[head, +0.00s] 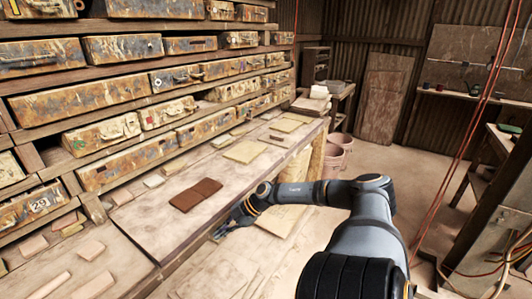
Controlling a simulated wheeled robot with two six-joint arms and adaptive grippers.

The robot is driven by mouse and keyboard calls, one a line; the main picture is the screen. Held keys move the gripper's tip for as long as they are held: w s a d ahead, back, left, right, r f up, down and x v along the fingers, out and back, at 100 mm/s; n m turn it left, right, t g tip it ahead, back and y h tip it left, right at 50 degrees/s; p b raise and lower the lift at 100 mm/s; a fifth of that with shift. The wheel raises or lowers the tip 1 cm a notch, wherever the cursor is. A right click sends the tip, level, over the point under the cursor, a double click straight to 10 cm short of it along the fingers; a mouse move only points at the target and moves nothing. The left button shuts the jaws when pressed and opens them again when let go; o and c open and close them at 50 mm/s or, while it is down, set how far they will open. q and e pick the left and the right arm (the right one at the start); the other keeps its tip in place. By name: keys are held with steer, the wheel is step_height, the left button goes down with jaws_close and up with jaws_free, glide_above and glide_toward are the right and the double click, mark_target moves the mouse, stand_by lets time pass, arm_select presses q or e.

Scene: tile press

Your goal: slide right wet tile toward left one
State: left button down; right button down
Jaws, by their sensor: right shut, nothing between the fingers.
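Two dark reddish-brown tiles lie flat on the pale bench board. The left wet tile (185,201) is nearer, and the right wet tile (207,187) is just beyond it to the right. Their facing edges look touching or almost so; I cannot tell if a thin gap is left. My right gripper (220,234) is shut and empty, low at the bench's front edge, to the right of and nearer than the tiles. It is apart from both tiles. My left gripper is not in view.
Pale yellowish tiles (246,152) lie farther along the bench (150,222). Shelves of worn, rusty drawers (80,100) rise behind it. Small pale blocks (92,250) lie at the lower left. Pink buckets (336,155) stand on the floor past the bench's far end.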

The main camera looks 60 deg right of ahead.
steer(key=s+d+f+m+t+h+p, duration=0.3)
steer(key=d+f+m+t+h+p, duration=0.15)
steer(key=d+f+m, duration=0.3)
steer(key=s+d+f+m+g+h+p, duration=0.1)
steer(key=s+f+m+h, duration=0.2)
steer(key=s+f, duration=0.5)
steer(key=shift+d+f+g+h, duration=0.35)
steer(key=shift+f+h, duration=0.1)
steer(key=shift+f, duration=0.9)
steer(key=shift+w, duration=0.1)
